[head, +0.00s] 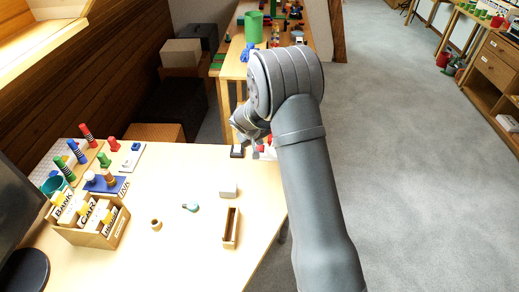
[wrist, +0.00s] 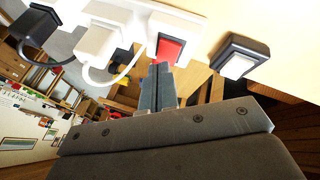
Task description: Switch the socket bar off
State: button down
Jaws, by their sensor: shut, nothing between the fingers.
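The white socket bar (wrist: 195,27) lies on the table, at the top of the wrist view. Its red rocker switch (wrist: 170,48) is at the end near my gripper; which way it is tilted I cannot tell. My gripper (wrist: 161,68) is shut and empty, its fingertips right at the lower edge of the red switch. Whether they touch it I cannot tell. In the head view the bar (head: 268,151) is mostly hidden behind my arm, with a bit of red showing.
A white plug (wrist: 97,42) with a cable and a black plug (wrist: 36,25) sit in the bar. A separate black-framed white switch (wrist: 239,57) lies beside it. A wooden tray (head: 231,228) and a white block (head: 228,191) stand nearer; the table between is clear.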

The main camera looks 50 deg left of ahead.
aim_at(259, 148)
jog(key=shift+w+a+r, duration=0.15)
jog(key=shift+r, duration=1.1)
jog(key=shift+w+a+r, duration=0.1)
jog(key=shift+r, duration=1.15)
jog(key=r, duration=0.3)
jog(key=shift+w+a+r, duration=0.15)
jog(key=shift+w+r, duration=0.05)
jog(key=shift+r, duration=0.15)
